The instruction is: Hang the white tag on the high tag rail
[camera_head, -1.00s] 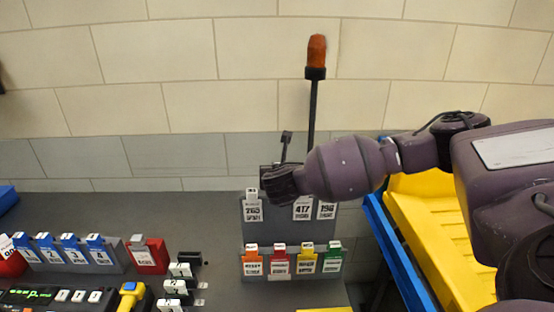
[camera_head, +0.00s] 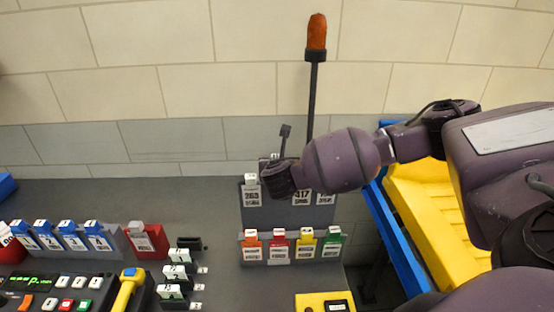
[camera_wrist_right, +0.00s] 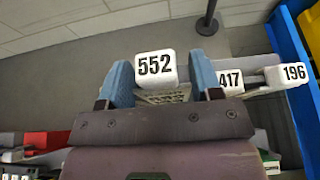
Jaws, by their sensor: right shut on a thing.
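The white tag marked 552 (camera_wrist_right: 155,66) is between the blue fingertips of my right gripper (camera_wrist_right: 161,80) in the wrist view. In the head view this gripper (camera_head: 272,176) is at the upper edge of the high tag rail (camera_head: 288,216), between white tags 763 (camera_head: 251,196) and 417 (camera_head: 301,197). The gripper hides most of the held tag there, so I cannot tell if it touches the rail. Tags 417 (camera_wrist_right: 230,80) and 196 (camera_wrist_right: 294,73) are right of tag 552 in the wrist view. My left gripper is out of view.
A lower rail holds orange (camera_head: 251,244), red (camera_head: 278,243), yellow (camera_head: 304,243) and green (camera_head: 331,241) tags. A dark post with an orange top (camera_head: 316,35) stands behind. A blue-edged yellow bin (camera_head: 418,210) is at right. Bare grey tabletop (camera_head: 170,205) lies left of the rail.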

